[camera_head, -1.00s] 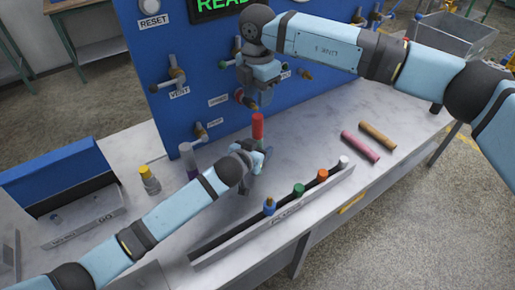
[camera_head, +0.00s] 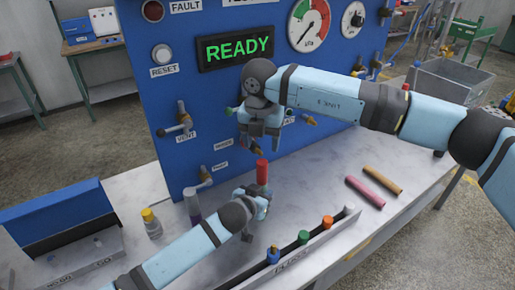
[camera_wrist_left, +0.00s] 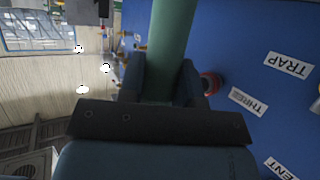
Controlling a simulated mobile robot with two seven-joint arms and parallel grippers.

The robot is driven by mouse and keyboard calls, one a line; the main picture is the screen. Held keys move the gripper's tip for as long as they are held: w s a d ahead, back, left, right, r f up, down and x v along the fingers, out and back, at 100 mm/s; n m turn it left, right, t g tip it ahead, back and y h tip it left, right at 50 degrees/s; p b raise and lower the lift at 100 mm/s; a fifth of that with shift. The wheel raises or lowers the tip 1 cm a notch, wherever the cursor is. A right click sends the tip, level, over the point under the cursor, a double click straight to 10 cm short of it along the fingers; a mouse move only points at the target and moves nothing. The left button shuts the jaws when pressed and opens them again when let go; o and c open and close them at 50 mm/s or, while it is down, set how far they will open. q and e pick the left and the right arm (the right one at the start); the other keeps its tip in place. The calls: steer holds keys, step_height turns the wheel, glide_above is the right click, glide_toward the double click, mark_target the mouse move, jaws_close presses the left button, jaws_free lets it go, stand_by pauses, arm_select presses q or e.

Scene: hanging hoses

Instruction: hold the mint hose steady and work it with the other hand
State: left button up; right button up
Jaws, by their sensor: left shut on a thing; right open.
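The mint hose (camera_wrist_left: 172,35) shows in the left wrist view as a green tube between my left gripper's fingers (camera_wrist_left: 161,78), which are shut on it. In the head view my left gripper (camera_head: 260,207) is low over the bench. A red cylinder (camera_head: 262,172) stands just above it; I cannot tell whether it is the hose's end. The hose's green part is hidden there by the gripper. My right gripper (camera_head: 262,133) points down, open, above the red cylinder and apart from it, in front of the blue panel.
The blue panel (camera_head: 225,90) with valves and a lit READY sign (camera_head: 235,48) stands behind. A rack (camera_head: 300,258) with several coloured plugs is at the bench front. Pink (camera_head: 366,192) and brown (camera_head: 383,180) rods lie right. A yellow-capped bottle (camera_head: 151,224) stands left.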

mark_target(262, 162)
steer(key=n, duration=0.4)
steer(key=shift+s+a+r+n, duration=0.1)
steer(key=shift+s+n, duration=0.15)
steer(key=shift+n, duration=0.05)
steer(key=n+t, duration=0.1)
steer(key=n, duration=0.3)
steer(key=shift+s+r+n, duration=0.1)
steer(key=shift+s+n, duration=0.05)
steer(key=shift+n, duration=0.15)
steer(key=f+n+t, duration=0.1)
steer(key=f+n, duration=0.2)
steer(key=n, duration=0.5)
steer(key=w+f+n+t, duration=0.1)
steer(key=f+n, duration=0.2)
steer(key=n, duration=0.6)
steer(key=w+f+n+h, duration=0.1)
steer(key=f+n, duration=0.3)
steer(key=n, duration=0.4)
steer(key=shift+d+n+t, duration=0.3)
steer(key=shift+d+t, duration=0.05)
steer(key=shift+t, duration=0.05)
steer(key=shift+c, duration=0.2)
steer(key=c, duration=1)
